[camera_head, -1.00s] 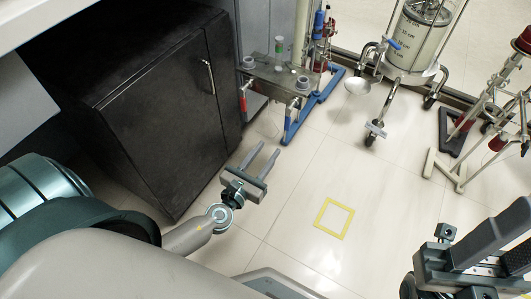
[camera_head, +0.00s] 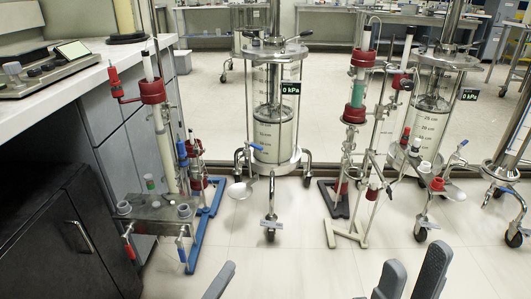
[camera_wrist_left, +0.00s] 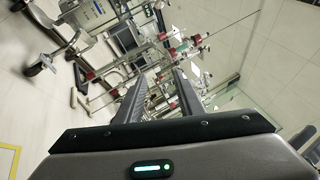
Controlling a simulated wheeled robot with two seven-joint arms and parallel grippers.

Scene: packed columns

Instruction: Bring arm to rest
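My left gripper (camera_wrist_left: 158,95) is open in the left wrist view, with a clear gap between its dark fingers and nothing held. In the head view only one grey finger of the left gripper (camera_head: 220,282) shows at the bottom edge. My right gripper (camera_head: 412,268) rises from the bottom edge right of centre. Its two grey fingers stand apart with nothing between them. Both grippers appear over the bare tiled floor, and neither is seen touching anything. The rest of both arms is out of the head view.
A column rig on a blue base (camera_head: 203,225) stands left, near a black cabinet (camera_head: 65,235) and white bench (camera_head: 75,85). A wheeled glass column (camera_head: 275,135), a red-clamped stand (camera_head: 345,200) and another column (camera_head: 435,110) stand further back. The near floor is clear.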

